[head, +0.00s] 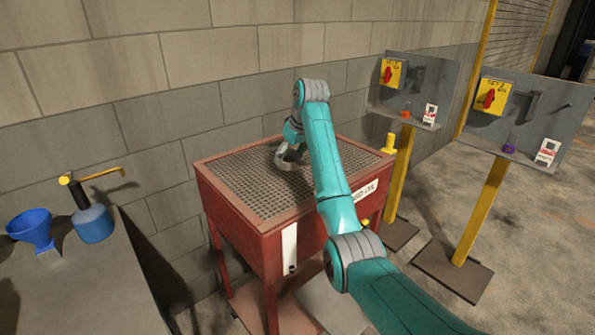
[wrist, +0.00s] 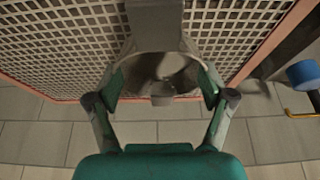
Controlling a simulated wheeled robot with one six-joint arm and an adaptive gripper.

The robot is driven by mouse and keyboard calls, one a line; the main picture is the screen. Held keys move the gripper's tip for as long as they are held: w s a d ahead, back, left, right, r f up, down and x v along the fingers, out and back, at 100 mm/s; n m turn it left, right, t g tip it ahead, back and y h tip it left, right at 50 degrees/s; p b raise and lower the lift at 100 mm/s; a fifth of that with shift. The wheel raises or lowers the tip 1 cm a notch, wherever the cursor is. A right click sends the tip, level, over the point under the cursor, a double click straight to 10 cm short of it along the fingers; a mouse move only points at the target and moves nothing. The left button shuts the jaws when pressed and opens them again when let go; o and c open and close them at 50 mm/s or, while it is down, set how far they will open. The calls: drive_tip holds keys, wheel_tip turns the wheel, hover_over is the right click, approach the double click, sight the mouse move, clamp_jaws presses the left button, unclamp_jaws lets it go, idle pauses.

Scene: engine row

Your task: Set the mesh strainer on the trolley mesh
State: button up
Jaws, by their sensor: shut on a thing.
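The trolley mesh (head: 245,185) is a grey grid on top of a red trolley; it also fills the upper part of the wrist view (wrist: 60,40). My gripper (head: 288,160) is low over the mesh, towards its back. In the wrist view my gripper (wrist: 162,92) has its two fingers on either side of a round grey metal bowl, the mesh strainer (wrist: 165,66), and is shut on it. A broad grey handle runs from the bowl to the top of that view. In the head view my arm and gripper mostly hide the strainer. I cannot tell whether it touches the mesh.
A bench (head: 75,285) at left holds a blue funnel (head: 33,228) and a blue pump bottle (head: 93,222). A block wall (head: 190,110) stands behind the trolley. Two panels on yellow posts (head: 410,90) (head: 525,115) stand at right. The mesh's left part is clear.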

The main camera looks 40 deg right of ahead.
sight(287, 182)
drive_tip(key=shift+f, duration=3.55)
drive_tip(key=shift+f, duration=0.15)
drive_tip(key=o, duration=1)
drive_tip(key=shift+o, duration=0.2)
